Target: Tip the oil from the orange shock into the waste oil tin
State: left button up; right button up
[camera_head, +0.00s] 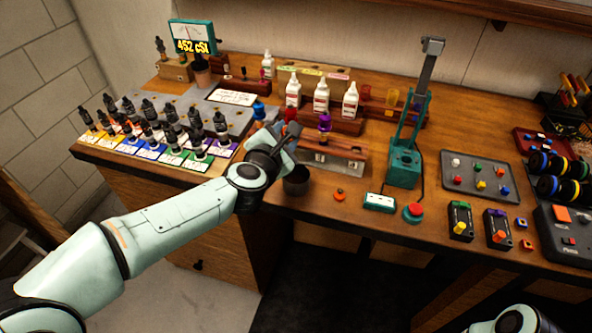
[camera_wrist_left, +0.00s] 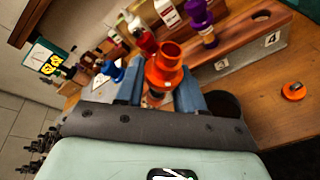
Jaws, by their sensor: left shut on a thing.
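The orange shock (camera_wrist_left: 164,66) sits between the blue-grey fingers of my left gripper (camera_wrist_left: 160,97) in the left wrist view. The gripper is shut on it. In the head view my left gripper (camera_head: 283,143) hides the shock, so its tilt is hard to tell. The waste oil tin, a dark round cup (camera_head: 297,183), stands on the bench just below and right of the gripper. Its dark side also shows partly behind the right finger in the left wrist view (camera_wrist_left: 226,104). Oil is not visible. My right gripper is out of view.
A wooden stand (camera_head: 335,157) with a purple shock (camera_head: 325,123) is behind the tin. A small orange cap (camera_head: 339,194) lies to its right. White bottles (camera_head: 321,95) stand at the back. A teal press (camera_head: 405,160) is farther right.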

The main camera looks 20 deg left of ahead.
pick_arm(q)
jog(key=shift+s+d+r+n+g+h+p, duration=0.1)
jog(key=shift+d+r+n+g+h+p, duration=0.25)
jog(key=shift+r+n+p, duration=0.6)
jog(key=shift+s+d+r+n+g+h+p, duration=0.1)
jog(key=shift+d+r+n+g+h+p, duration=0.35)
jog(key=shift+p, duration=0.7)
jog(key=shift+a+f, duration=0.1)
jog(key=shift+f, duration=0.15)
jog(key=shift+s+d+r+n+h+p, duration=0.1)
jog(key=shift+d+r+n+h+p, duration=0.15)
jog(key=shift+r+n+p, duration=0.4)
jog(key=shift+s+d+r+n+h+p, duration=0.1)
jog(key=shift+d+r+n+h+p, duration=0.15)
jog(key=shift+r+n+h+p, duration=0.35)
jog(key=shift+s+d+r+n+h+p, duration=0.1)
jog(key=shift+d+r+n+h+p, duration=0.15)
jog(key=shift+p, duration=0.6)
jog(key=shift+r, duration=0.1)
